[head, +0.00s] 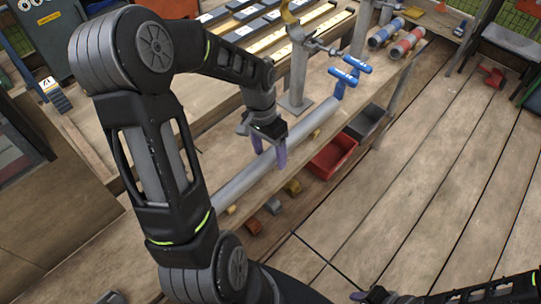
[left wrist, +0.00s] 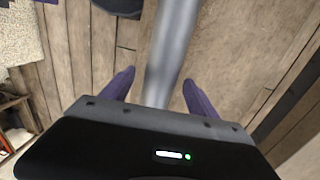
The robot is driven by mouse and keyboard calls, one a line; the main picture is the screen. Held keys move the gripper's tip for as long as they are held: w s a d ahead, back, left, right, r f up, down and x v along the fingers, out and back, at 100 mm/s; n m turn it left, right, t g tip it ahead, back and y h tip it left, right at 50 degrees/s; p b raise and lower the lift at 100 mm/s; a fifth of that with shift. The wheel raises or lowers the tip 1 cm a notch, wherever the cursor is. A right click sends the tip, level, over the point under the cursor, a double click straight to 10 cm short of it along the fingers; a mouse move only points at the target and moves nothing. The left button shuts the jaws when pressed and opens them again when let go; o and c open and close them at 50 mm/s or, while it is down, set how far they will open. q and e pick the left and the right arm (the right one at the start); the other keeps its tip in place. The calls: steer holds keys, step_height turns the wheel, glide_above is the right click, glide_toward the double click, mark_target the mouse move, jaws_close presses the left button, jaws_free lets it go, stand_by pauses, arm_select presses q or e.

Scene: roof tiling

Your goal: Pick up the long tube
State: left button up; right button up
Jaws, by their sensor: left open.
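The long tube (head: 237,184) is smooth and grey. It lies along the edge of the wooden bench in the head view, running from lower left to upper right. My left gripper (head: 270,156) hangs over its middle with its purple fingers pointing down, open. In the left wrist view the tube (left wrist: 171,48) runs between the two spread fingers of the gripper (left wrist: 159,80). I cannot tell whether either finger touches it.
A post with blue handles (head: 350,67) stands by the tube's far end. Below the bench edge are a red bin (head: 334,157), a dark grey bin (head: 368,121) and small loose blocks. Blue and red rolls (head: 407,44) lie farther back. The plank floor at right is mostly clear.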

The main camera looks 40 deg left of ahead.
arm_select(q)
steer(key=shift+f, duration=0.1)
steer(key=shift+c, duration=0.6)
jaws_close()
stand_by(0.5)
